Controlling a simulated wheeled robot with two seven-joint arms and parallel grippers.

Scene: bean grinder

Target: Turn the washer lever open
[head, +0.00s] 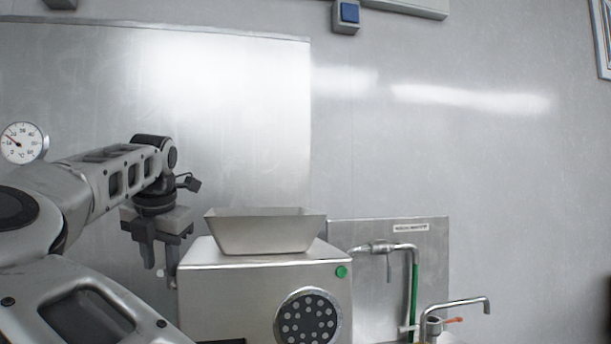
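A small orange lever (454,320) sticks out to the right from the base of a metal tap (455,304) at the lower right. I take it to be the washer lever; no label on it can be read.
The boxy steel machine (230,290) with a hopper (265,233) on top stands between my gripper and the tap. A pipe with a green section (414,287) rises before a steel back panel (436,250). A round dial (22,142) is at far left.

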